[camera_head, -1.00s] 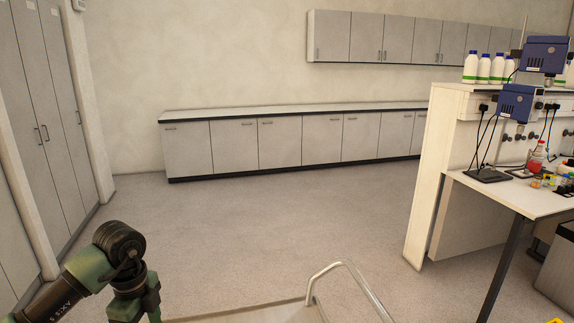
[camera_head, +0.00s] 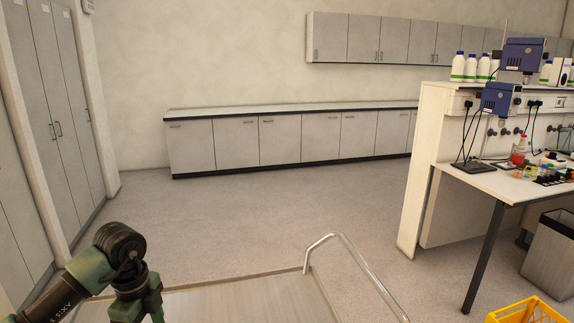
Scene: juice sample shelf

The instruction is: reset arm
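My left arm (camera_head: 120,265) comes in at the lower left, bent at a dark green and black joint. Its lower part runs out of the bottom of the picture, so my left gripper is not in view. My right arm and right gripper are not in view either.
My flat tray with a metal rail (camera_head: 340,250) is at the bottom. A lab bench (camera_head: 515,190) with bottles (camera_head: 458,67) on its upper shelf stands at right. A bin (camera_head: 552,255) and a yellow crate (camera_head: 525,312) are below it. Low cabinets (camera_head: 235,143) line the back wall; the middle floor is clear.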

